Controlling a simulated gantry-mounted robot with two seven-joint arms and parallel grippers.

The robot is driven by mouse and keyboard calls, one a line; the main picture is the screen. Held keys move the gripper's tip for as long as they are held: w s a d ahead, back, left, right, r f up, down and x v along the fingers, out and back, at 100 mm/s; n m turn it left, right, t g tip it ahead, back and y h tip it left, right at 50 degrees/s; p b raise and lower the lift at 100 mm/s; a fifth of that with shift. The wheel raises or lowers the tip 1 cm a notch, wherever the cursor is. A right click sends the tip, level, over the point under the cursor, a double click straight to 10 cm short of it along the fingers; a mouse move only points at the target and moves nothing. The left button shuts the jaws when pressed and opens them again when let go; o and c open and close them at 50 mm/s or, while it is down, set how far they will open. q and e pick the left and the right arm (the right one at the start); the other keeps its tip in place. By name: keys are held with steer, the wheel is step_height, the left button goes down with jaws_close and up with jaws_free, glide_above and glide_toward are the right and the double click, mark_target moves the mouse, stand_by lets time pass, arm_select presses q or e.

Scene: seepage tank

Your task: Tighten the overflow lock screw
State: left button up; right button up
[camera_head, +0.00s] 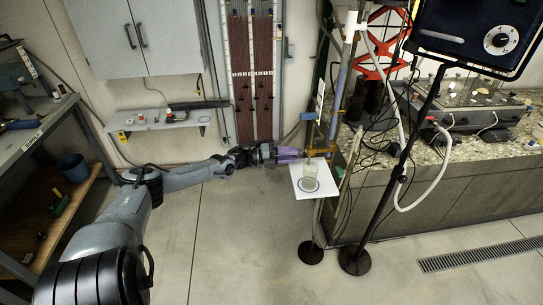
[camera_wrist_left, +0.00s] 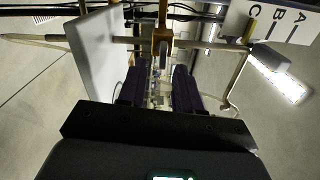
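My left gripper (camera_head: 292,154) reaches in from the left to a slim upright stand. Its two purple-looking fingers point at brass-coloured clamp parts (camera_head: 320,151) on the stand, just above a white platform. In the left wrist view the dark fingers (camera_wrist_left: 160,74) stand apart, and a brass-coloured part (camera_wrist_left: 162,38) lies in line with the gap at their tips. Whether the fingers touch it, I cannot tell. The lock screw itself is too small to single out. My right gripper is not in view.
A clear beaker (camera_head: 310,184) stands on the white platform (camera_head: 329,190) just below the gripper. Hoses and cables hang close to the right, by a stone-topped bench (camera_head: 450,150). A black stand (camera_head: 355,262) carries a dark panel (camera_head: 470,35).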

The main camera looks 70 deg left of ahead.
arm_select(q)
steer(key=p+v, duration=0.3)
steer(key=v, duration=0.6)
steer(key=shift+s, duration=0.3)
